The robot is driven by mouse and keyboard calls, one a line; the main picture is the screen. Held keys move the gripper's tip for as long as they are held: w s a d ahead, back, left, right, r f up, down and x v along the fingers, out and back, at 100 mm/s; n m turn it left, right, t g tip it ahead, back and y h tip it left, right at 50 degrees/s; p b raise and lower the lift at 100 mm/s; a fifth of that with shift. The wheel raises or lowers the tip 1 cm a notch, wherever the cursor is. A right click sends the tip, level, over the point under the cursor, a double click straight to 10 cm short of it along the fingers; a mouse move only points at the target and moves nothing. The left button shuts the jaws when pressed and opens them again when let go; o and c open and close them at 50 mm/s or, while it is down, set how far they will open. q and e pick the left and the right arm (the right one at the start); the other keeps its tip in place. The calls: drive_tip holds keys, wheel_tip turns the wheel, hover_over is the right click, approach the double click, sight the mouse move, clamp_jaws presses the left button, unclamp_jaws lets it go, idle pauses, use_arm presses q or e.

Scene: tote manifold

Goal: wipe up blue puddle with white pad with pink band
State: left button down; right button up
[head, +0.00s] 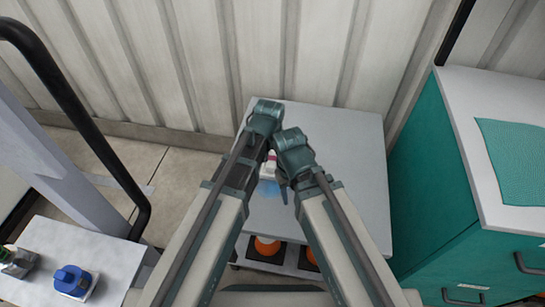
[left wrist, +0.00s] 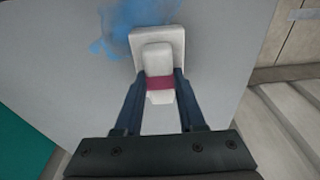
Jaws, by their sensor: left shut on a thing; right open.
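The white pad with the pink band (left wrist: 160,44) is in my left gripper (left wrist: 160,90), whose two fingers are shut on its raised grip at the band. In the head view, the pad (head: 268,170) shows partly between my two arms, below my left gripper (head: 268,155). The blue puddle (left wrist: 118,38) is a smeared patch on the grey table top, beside and partly behind the pad. It also shows in the head view (head: 268,188). I cannot tell whether the pad touches the surface. My right gripper (head: 284,183) is open and empty, close beside the pad and puddle.
The grey table (head: 350,150) is bare on its right side, with orange-and-black things (head: 267,245) on a shelf below. A teal cabinet (head: 420,180) stands at right with a teal mat (head: 515,150) on top. A white side table (head: 70,245) at left holds a blue object (head: 72,280).

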sight(270, 171)
use_arm(q)
drive_tip(key=shift+f+b, duration=0.65)
drive_tip(key=shift+f, duration=0.1)
use_arm(e)
drive_tip(key=shift+f, duration=0.75)
use_arm(q)
drive_tip(key=shift+s, duration=0.15)
drive_tip(key=shift+s+a+r, duration=0.1)
drive_tip(key=shift+s+a, duration=0.1)
drive_tip(key=shift+s, duration=0.7)
drive_tip(key=shift+s+a+r, duration=0.1)
drive_tip(key=shift+s+a, duration=0.05)
drive_tip(key=shift+s, duration=0.7)
use_arm(e)
drive_tip(key=shift+r, duration=0.15)
